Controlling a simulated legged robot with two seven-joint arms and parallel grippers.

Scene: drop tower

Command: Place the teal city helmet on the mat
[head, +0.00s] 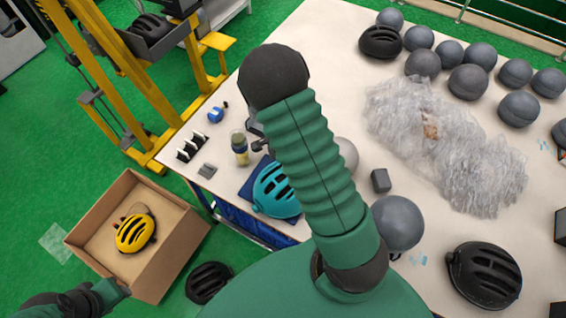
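The teal helmet (277,191) sits over the blue mat (248,184) near the table's front left edge. Its right side is hidden behind a green ribbed arm of mine that crosses the middle of the head view. Whether the helmet rests fully on the mat or is touched by a gripper cannot be seen. Small dark parts show at the arm's left side, above the helmet; I cannot tell whether they belong to my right gripper. Part of my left arm shows at the bottom left, beside the cardboard box, with no fingers clearly visible.
A cardboard box (185,234) on the floor holds a yellow helmet (135,232). A black helmet (208,283) lies beside it. The table (318,45) carries grey balls (468,82), crumpled clear plastic (440,140), black helmets (484,274) and a bottle (239,148). A yellow frame (125,85) stands left.

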